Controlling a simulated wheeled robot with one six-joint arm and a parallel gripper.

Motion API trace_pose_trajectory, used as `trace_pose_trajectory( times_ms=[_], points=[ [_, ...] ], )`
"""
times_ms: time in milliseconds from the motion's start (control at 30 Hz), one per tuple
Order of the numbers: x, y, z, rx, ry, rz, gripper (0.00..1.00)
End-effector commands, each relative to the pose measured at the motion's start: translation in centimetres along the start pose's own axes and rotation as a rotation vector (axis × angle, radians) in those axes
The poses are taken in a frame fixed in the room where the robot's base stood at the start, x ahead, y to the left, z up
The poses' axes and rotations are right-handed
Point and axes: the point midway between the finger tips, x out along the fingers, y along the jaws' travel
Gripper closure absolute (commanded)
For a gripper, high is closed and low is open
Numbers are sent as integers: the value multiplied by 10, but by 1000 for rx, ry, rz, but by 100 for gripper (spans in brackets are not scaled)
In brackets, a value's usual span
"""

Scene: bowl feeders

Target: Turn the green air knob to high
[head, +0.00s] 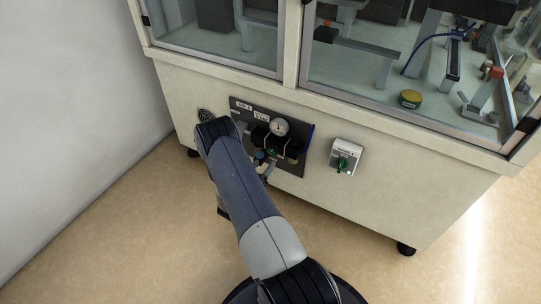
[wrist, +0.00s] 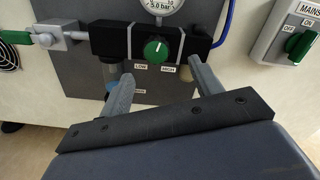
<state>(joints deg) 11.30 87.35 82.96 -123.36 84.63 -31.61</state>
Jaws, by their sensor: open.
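The green air knob (wrist: 155,51) is round with a white pointer mark, on a black regulator block on the grey panel. LOW and HIGH labels sit just below it. The mark looks to point upward, but it is too small to read surely. The knob also shows as a small green spot in the head view (head: 272,153), close to my gripper. My gripper (wrist: 160,69) is open and empty. Its two fingers reach toward the panel below the knob, one to each side, with no visible contact.
A pressure gauge (wrist: 158,8) sits above the knob. A blue hose (wrist: 222,22) runs at its right. A green-handled valve (wrist: 18,37) is at the left. A white switch box (head: 346,157) with another green knob is to the right. Open floor lies in front of the cabinet.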

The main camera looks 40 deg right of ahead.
Motion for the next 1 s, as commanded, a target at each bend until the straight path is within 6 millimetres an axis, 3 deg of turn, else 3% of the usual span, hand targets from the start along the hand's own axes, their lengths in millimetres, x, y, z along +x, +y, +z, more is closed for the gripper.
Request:
trace_pose_trajectory(
  times_ms=[200,400,767,1000],
  points=[
    [43,-1,-1,2,-1,-4,39],
    [65,0,-1,0,0,-1,39],
    [70,0,0,-1,0,1,39],
    [70,0,0,-1,0,1,58]
  ],
)
